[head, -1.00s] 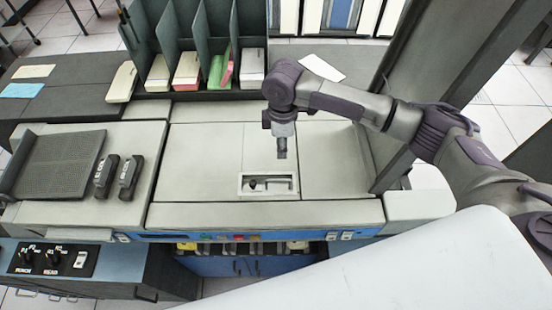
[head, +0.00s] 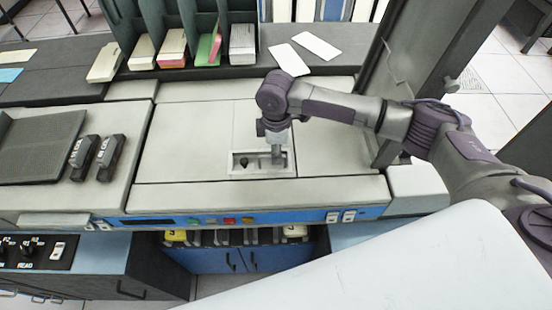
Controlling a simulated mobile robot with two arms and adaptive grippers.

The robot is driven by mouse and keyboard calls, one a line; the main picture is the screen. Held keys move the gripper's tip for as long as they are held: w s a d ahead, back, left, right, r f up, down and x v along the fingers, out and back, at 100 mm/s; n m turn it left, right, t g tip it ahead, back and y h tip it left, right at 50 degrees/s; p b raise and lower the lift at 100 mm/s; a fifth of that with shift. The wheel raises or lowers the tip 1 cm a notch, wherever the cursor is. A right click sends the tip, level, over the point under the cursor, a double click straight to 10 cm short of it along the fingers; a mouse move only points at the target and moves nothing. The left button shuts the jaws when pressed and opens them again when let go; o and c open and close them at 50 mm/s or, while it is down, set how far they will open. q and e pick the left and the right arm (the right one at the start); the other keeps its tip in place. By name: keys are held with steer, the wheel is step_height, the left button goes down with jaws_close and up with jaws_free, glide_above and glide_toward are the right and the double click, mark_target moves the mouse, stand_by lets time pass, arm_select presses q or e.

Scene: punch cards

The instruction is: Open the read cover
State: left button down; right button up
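The read cover appears to be the light grey panel (head: 214,140) on top of the card machine. A white-framed recess (head: 235,172) with a dark knob or lever inside is set into its front part. My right gripper (head: 278,160) points down at the right part of this recess, its tip at or just inside the opening. It hides part of the recess and the panel behind. The fingers are too small and overlapped to show whether they are apart, or whether they touch anything. The panel lies flat and closed. My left gripper is out of view.
Two dark blocks (head: 96,158) sit by a ribbed dark tray (head: 40,145) at the left. A divided rack (head: 185,25) with card stacks stands behind. A dark upright post (head: 400,90) rises at the right. Coloured buttons (head: 230,220) line the front edge.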

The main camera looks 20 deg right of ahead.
steer(key=shift+f, duration=0.15)
steer(key=c, duration=0.6)
jaws_close()
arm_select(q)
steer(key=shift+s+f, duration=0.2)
arm_select(e)
steer(key=shift+w, duration=0.1)
